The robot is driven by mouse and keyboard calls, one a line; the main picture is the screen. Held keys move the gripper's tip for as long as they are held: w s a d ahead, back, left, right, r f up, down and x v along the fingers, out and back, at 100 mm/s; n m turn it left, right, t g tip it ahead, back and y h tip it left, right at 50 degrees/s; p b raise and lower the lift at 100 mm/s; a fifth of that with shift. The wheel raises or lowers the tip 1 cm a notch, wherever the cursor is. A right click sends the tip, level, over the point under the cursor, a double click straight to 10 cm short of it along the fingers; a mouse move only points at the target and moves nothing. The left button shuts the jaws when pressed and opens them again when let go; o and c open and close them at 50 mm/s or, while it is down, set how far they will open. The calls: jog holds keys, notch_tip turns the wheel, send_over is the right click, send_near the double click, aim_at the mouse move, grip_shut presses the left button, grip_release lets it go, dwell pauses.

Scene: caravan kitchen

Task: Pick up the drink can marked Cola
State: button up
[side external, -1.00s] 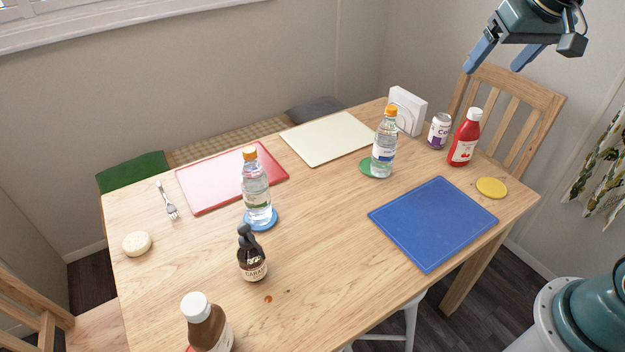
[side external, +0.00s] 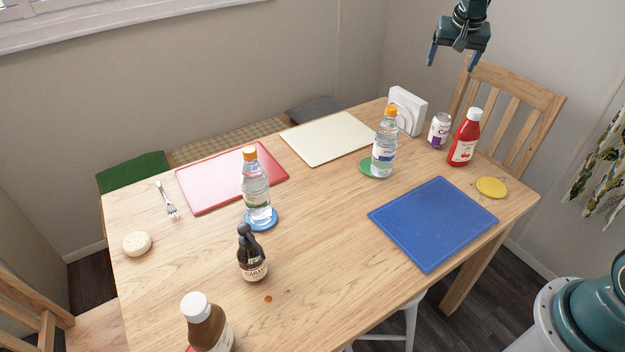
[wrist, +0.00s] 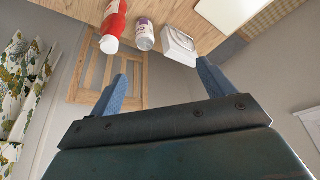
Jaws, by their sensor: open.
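The Cola can (side external: 438,131), silver and purple with partly readable lettering, stands upright near the table's far right end. It stands between the white napkin holder and the red ketchup bottle.
The red ketchup bottle (side external: 464,138) stands close right of the can, the white napkin holder (side external: 407,110) close left. A water bottle (side external: 384,146) stands in front of the napkin holder. A blue board (side external: 432,222) and yellow coaster (side external: 491,188) lie nearer. A chair (side external: 513,105) stands behind.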

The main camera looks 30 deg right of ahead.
aim_at(443, 119)
jog(key=w+d+f+m, duration=0.1)
jog(key=d+f, duration=0.2)
jog(key=f, duration=0.4)
jog(key=w+d+f+m, duration=0.1)
jog(key=w+d+f, duration=0.1)
jog(key=d+f, duration=0.2)
jog(key=w+d+f+g, duration=0.1)
jog(key=d+f, duration=0.2)
jog(key=f, duration=0.7)
jog(key=shift+w+d+m+h, duration=0.3)
jog(key=shift+d+m+h, duration=0.05)
jog(key=shift+m+h, duration=0.05)
jog(key=shift+w+d+f, duration=0.15)
jog(key=shift+d+f, duration=0.05)
jog(key=shift+f, duration=0.5)
jog(key=shift+x, duration=3.1)
jog(key=c, duration=1.3)
